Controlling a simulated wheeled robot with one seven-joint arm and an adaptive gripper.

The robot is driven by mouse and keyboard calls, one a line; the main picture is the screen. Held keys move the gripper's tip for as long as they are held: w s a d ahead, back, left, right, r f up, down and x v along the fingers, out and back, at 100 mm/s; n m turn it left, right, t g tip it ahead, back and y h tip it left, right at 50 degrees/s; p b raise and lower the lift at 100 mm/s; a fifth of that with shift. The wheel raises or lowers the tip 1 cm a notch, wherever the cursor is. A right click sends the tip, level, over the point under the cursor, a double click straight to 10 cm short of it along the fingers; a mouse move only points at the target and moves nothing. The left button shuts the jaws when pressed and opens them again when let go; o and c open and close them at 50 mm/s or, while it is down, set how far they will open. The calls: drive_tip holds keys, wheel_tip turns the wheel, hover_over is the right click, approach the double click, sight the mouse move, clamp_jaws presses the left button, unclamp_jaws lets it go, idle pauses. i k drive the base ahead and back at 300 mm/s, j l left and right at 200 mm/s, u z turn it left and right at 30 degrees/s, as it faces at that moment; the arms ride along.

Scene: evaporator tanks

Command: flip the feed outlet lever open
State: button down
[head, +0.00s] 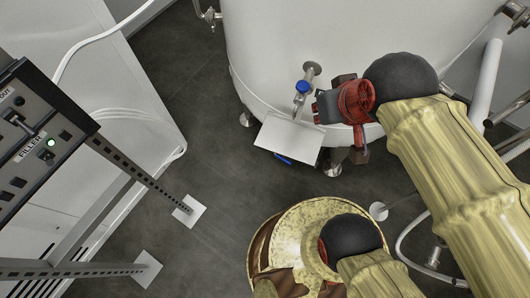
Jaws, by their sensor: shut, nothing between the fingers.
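A small outlet valve (302,87) with a round blue top sits on a short metal pipe from the white tank (330,45) in the head view. A white plate (290,138) is below it, with a narrow blue bar (283,158) showing under its lower edge. I cannot tell whether this bar is the feed outlet lever, or how the lever is turned. My gripper (318,108), grey with a red wrist, is just right of the valve and above the plate's right edge. It is shut and empty. Whether it touches anything is unclear.
The tank stands on short metal feet (333,169). A dark control panel (40,140) on a slotted frame is at the left, beside a white cabinet (120,85). Pipes (487,80) and a hose are at the right. Grey floor (215,180) is clear between frame and tank.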

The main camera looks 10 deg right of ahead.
sight(277, 155)
drive_tip(key=k+l+z, duration=0.1)
drive_tip(key=k+z, duration=0.3)
drive_tip(key=k, duration=0.15)
drive_tip(key=k+l+z, duration=0.35)
drive_tip(key=k, duration=0.15)
